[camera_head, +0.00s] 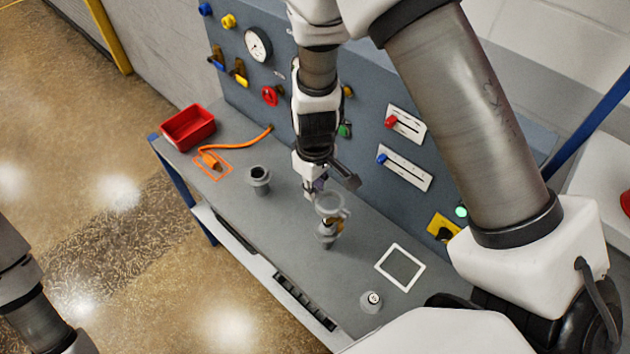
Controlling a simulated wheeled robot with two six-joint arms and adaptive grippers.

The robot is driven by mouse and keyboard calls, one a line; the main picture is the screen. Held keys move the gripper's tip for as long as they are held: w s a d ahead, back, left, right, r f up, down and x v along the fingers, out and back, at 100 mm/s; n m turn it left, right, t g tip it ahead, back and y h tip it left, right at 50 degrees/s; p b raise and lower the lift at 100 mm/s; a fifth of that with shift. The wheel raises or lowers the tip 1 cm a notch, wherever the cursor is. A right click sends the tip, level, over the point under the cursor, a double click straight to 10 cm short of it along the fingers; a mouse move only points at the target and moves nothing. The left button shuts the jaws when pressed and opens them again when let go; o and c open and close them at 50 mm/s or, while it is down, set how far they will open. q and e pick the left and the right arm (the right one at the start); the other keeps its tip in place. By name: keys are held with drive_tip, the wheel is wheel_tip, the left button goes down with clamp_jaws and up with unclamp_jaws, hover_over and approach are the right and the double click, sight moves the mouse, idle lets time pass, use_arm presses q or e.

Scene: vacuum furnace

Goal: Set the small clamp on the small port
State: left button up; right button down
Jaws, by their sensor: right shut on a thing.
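My right gripper (318,188) reaches down over the middle of the bench and is shut on a small part that I take to be the small clamp (341,217), a brass and dark piece partly hidden by a grey round fitting (329,203). Just below it a grey port (326,240) stands upright on the bench. The clamp appears at the upper part of this port; whether it sits around it or only beside it I cannot tell. Another grey port (259,180) with an open dark top stands to the left. My left gripper is out of view; only part of that arm shows at lower left.
A red bin (188,128) and an orange cable end (211,160) lie at the bench's left end. A white square outline (400,267) and a small grey piece (371,301) are at right. The upright panel (365,90) with gauge, knobs and sliders stands behind.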

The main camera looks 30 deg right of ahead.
drive_tip(key=shift+s+a+f+b, duration=0.25)
drive_tip(key=shift+f+b, duration=0.2)
drive_tip(key=shift+f, duration=0.05)
drive_tip(key=shift+w+d+f+b, duration=0.15)
drive_tip(key=shift+f+b, duration=0.25)
drive_tip(key=shift+f, duration=0.2)
drive_tip(key=shift+w+d+f+b, duration=0.1)
drive_tip(key=shift+f+b, duration=0.3)
drive_tip(key=shift+f, duration=0.2)
wheel_tip(320, 180, down, 7)
drive_tip(key=b, duration=0.6)
drive_tip(key=shift+a+f, duration=0.15)
drive_tip(key=shift+s, duration=0.1)
drive_tip(key=c, duration=1)
unclamp_jaws()
